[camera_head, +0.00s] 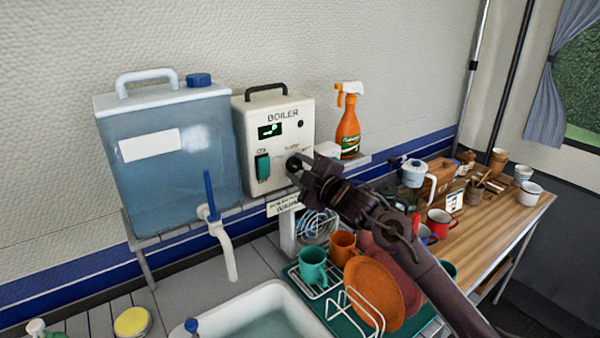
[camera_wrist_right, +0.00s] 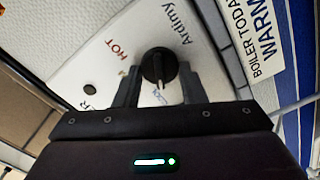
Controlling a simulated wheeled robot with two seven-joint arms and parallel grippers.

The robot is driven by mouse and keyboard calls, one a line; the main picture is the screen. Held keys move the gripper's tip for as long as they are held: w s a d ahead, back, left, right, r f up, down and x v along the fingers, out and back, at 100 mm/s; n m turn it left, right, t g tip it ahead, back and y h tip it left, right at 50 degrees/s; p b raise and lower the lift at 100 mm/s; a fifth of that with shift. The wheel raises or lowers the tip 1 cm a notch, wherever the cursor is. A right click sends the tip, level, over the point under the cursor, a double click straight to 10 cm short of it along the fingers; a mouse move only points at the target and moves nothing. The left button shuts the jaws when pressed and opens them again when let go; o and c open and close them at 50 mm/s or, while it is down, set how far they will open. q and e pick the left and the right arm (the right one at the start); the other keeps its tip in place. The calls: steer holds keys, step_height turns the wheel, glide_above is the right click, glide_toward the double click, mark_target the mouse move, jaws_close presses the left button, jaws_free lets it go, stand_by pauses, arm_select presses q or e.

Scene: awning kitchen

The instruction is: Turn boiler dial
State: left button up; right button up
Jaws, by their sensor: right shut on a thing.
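The boiler (camera_head: 285,112) is a white box with a black top handle, a lit display and a green switch, standing on the shelf against the wall. Its black dial (camera_wrist_right: 159,67) shows in the right wrist view, with the word HOT and other lettering around it. My right gripper (camera_head: 298,168) reaches the lower right of the boiler front in the head view and partly hides the dial. In the right wrist view its two fingers (camera_wrist_right: 158,85) stand on either side of the dial and are shut on it. My left gripper is not in view.
A blue water tank (camera_head: 170,170) with a tap (camera_head: 222,235) stands left of the boiler. An orange spray bottle (camera_head: 347,125) stands to its right. Below are a sink (camera_head: 205,325) and a green dish rack (camera_head: 335,312) with cups and plates, under my right arm.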

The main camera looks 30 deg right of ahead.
stand_by(0.4)
steer(key=o, duration=1)
steer(key=s, duration=0.2)
steer(key=s+b, duration=0.1)
steer(key=s, duration=0.2)
steer(key=s+d+b, duration=0.1)
steer(key=s, duration=0.1)
steer(key=shift+s, duration=0.35)
